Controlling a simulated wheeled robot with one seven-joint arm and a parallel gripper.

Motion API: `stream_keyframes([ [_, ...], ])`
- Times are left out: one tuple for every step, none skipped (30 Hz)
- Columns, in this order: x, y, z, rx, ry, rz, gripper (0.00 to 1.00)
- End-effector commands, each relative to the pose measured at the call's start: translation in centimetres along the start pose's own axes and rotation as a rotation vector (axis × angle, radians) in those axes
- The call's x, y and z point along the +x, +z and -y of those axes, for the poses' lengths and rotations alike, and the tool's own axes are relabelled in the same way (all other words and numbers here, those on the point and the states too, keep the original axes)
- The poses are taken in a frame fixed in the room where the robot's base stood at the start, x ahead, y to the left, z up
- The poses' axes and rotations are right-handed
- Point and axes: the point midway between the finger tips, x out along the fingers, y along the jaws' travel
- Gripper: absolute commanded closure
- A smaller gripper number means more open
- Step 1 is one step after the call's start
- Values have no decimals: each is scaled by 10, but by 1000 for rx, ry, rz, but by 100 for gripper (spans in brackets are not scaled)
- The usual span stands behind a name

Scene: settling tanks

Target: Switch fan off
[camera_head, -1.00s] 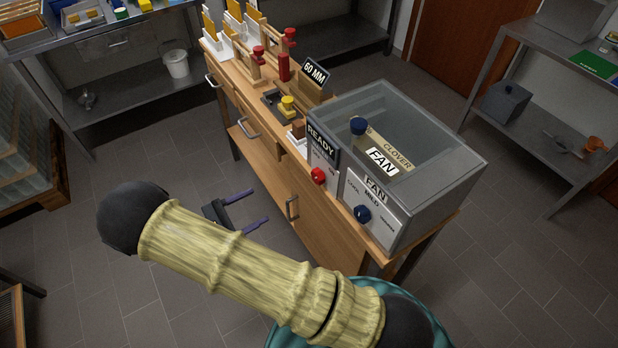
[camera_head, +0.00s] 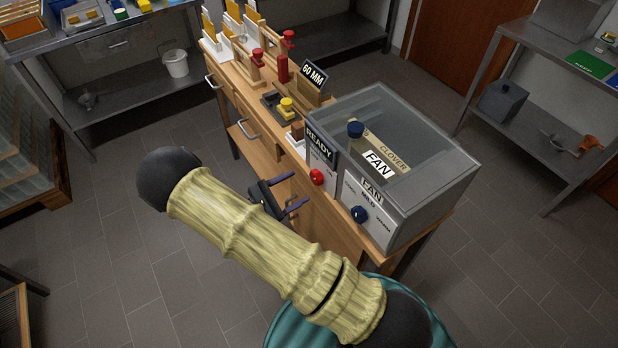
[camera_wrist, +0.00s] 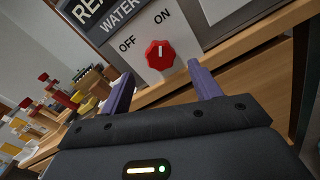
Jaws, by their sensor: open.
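The box marked FAN (camera_head: 425,213) is a grey, glass-topped case at the near right end of the wooden bench. A dark blue knob (camera_head: 360,214) sits on its white front panel under the word FAN; its pointer setting is too small to read. A second blue knob (camera_head: 355,129) shows with a FAN label and a CLOVER plate, seen through the glass or on it. My gripper (camera_head: 291,191) is open and empty in front of the bench, left of the panel. In the wrist view its fingers (camera_wrist: 160,73) point toward a red knob (camera_wrist: 160,55) labelled OFF and ON, apart from it.
The red knob (camera_head: 317,177) is on the READY panel (camera_head: 321,146), just left of the fan panel. The wooden bench (camera_head: 330,233) has drawer handles along its front. Stands and a 60 MM sign (camera_head: 313,75) occupy its far part.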

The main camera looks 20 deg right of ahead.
Motion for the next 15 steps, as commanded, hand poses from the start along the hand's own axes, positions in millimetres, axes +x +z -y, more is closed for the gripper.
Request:
stream_keyframes([
  [10,2,0,-2,-1,3,37],
  [15,2,0,-2,-1,3,37],
  [21,2,0,-2,-1,2,37],
  [26,2,-1,-2,0,1,37],
  [31,2,-1,-1,0,1,37],
  [36,2,-1,-1,1,1,37],
  [39,2,-1,-1,3,1,37],
  [43,1,-1,-1,3,1,37],
  [46,1,-1,-1,3,1,37],
  [48,1,-1,0,3,0,37],
  [50,1,-1,0,4,-1,37],
  [51,0,-1,0,5,-1,37],
  [52,0,-1,0,5,-2,37],
  [52,0,-1,0,5,-2,37],
  [52,0,-1,0,6,-2,37],
])
